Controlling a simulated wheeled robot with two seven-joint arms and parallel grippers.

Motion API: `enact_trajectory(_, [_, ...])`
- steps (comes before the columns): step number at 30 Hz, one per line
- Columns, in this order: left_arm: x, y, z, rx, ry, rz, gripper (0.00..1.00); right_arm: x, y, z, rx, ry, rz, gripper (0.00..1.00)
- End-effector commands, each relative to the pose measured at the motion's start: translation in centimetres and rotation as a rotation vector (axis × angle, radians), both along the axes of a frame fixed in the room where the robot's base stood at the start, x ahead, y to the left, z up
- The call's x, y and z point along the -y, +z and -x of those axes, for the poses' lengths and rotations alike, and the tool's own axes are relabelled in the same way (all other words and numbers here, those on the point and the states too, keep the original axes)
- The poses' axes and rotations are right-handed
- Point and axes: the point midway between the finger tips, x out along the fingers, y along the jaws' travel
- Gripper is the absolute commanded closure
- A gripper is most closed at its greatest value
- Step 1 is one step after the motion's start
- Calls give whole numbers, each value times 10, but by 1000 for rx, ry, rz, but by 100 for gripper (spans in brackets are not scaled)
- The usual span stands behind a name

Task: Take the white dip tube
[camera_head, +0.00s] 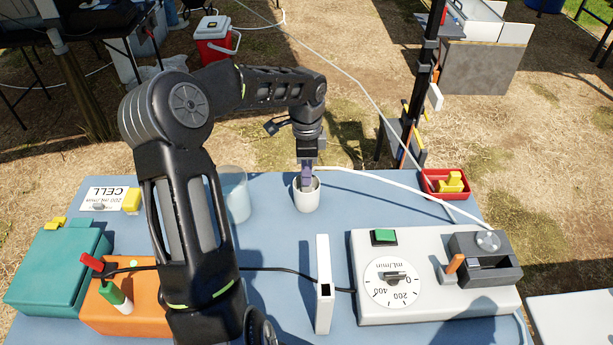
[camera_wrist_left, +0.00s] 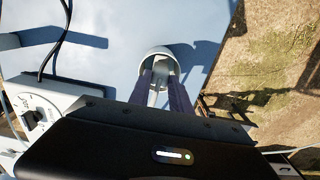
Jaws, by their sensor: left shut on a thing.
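A white cup (camera_head: 307,199) stands near the far edge of the blue table. My left gripper (camera_head: 306,182) reaches down into the mouth of the cup. In the left wrist view the two fingers of my left gripper (camera_wrist_left: 163,80) are at the cup (camera_wrist_left: 157,53), shut on a slim white piece, the dip tube (camera_wrist_left: 155,97). A white hose (camera_head: 380,182) runs from beside the gripper to the right, toward the pump box. The tube's lower end is hidden in the cup. My right gripper is in neither view.
A clear beaker (camera_head: 235,195) stands left of the cup. A white pump box with a dial (camera_head: 430,270) is at right, with a red tray (camera_head: 446,183) behind it. An upright white panel (camera_head: 323,285) stands at the front. Orange (camera_head: 140,312) and green (camera_head: 55,270) boxes are at left.

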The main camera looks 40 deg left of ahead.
Motion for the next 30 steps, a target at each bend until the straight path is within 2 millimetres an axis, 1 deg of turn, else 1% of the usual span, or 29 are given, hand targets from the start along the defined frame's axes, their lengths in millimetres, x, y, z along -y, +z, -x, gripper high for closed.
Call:
enact_trajectory(5, [0, 24, -1, 4, 0, -2, 100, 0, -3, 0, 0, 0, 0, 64])
enact_trajectory(12, [0, 71, -1, 4, -1, -2, 100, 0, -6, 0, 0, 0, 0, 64])
enact_trajectory(16, [0, 89, -1, 2, -1, -1, 100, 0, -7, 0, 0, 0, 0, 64])
enact_trajectory(20, [1, 96, 0, 1, -1, 1, 100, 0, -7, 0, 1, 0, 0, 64])
enact_trajectory(30, [0, 96, 0, -1, -1, 1, 100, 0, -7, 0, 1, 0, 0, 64])
